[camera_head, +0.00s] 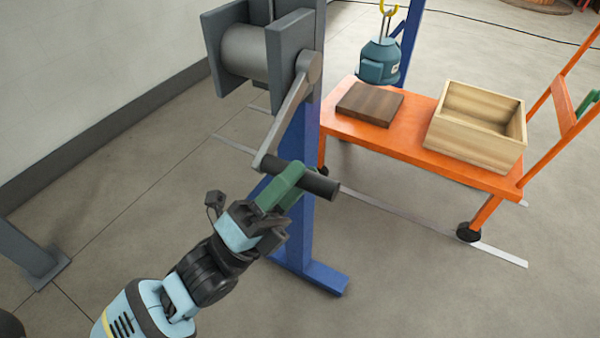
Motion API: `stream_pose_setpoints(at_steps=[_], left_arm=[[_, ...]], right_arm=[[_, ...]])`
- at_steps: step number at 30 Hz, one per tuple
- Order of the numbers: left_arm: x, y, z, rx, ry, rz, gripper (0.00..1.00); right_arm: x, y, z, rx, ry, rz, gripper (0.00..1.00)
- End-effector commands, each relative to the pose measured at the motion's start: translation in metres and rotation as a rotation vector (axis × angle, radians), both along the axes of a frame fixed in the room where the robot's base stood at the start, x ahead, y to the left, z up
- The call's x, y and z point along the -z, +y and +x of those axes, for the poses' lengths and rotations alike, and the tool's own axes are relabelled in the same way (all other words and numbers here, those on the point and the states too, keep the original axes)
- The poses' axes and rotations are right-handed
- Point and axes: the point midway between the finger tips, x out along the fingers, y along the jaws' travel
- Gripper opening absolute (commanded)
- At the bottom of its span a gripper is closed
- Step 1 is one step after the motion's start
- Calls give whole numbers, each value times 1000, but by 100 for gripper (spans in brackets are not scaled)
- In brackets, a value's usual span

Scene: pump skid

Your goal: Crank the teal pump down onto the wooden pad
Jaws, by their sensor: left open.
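The teal pump (379,61) hangs from a yellow hook (388,9) above the back left part of the orange cart (408,148). The dark wooden pad (370,103) lies flat on the cart, below and slightly in front of the pump, with a gap between them. The winch drum (245,52) sits in a grey bracket on the blue post. Its crank arm (287,115) slants down to a black handle (318,184). My left gripper (284,185) is at the handle's inner part, green fingers open around or beside it. My right gripper is not in view.
An open wooden crate (474,125) stands on the cart's right part. The blue post (297,220) stands behind the handle, its foot on the floor. The cart's orange push frame rises at right. Bare floor lies in front.

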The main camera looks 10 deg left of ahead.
Motion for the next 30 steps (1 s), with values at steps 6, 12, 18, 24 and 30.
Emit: stream_pose_setpoints(at_steps=[6, 12, 18, 24, 30], left_arm=[[24, 21, -20, -2, 6, 4, 47], [38, 35, -33, -1, 3, 2, 47], [41, 39, -37, 1, 1, 1, 47], [41, 39, -37, 1, 1, 1, 44], [34, 46, -48, 78, 123, -118, 18]], right_arm=[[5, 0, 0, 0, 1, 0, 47], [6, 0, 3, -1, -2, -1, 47], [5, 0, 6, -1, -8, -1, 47], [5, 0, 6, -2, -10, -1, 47], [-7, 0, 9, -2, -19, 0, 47]])
